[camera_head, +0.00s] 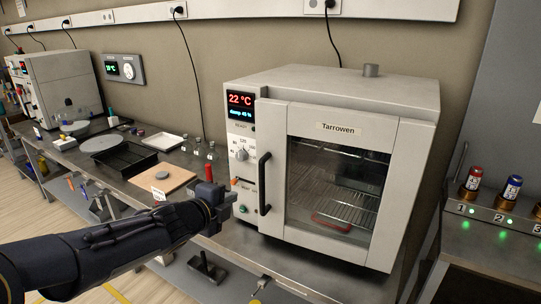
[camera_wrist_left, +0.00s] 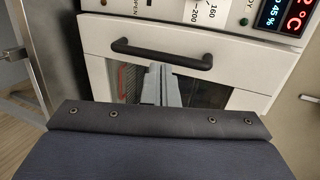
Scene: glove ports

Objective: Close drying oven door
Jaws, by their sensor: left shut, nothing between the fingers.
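The drying oven (camera_head: 375,90) is a light grey box on the bench, labelled Tarrowen. Its door (camera_head: 400,185) has a large window and a black vertical handle (camera_head: 264,183) on its left side. My left gripper (camera_head: 230,203) is shut and empty, left of the handle in the head view. In the left wrist view its grey fingers (camera_wrist_left: 162,86) show in front of the door window, near the handle (camera_wrist_left: 162,52). Contact cannot be told. My right gripper is not in view.
The control panel (camera_head: 240,140) with a red 22 °C display is left of the door. A wooden board (camera_head: 162,180), a black tray (camera_head: 125,160) and small bottles (camera_head: 197,146) stand on the bench to the left. Colored canisters (camera_head: 512,188) stand in a rack at right.

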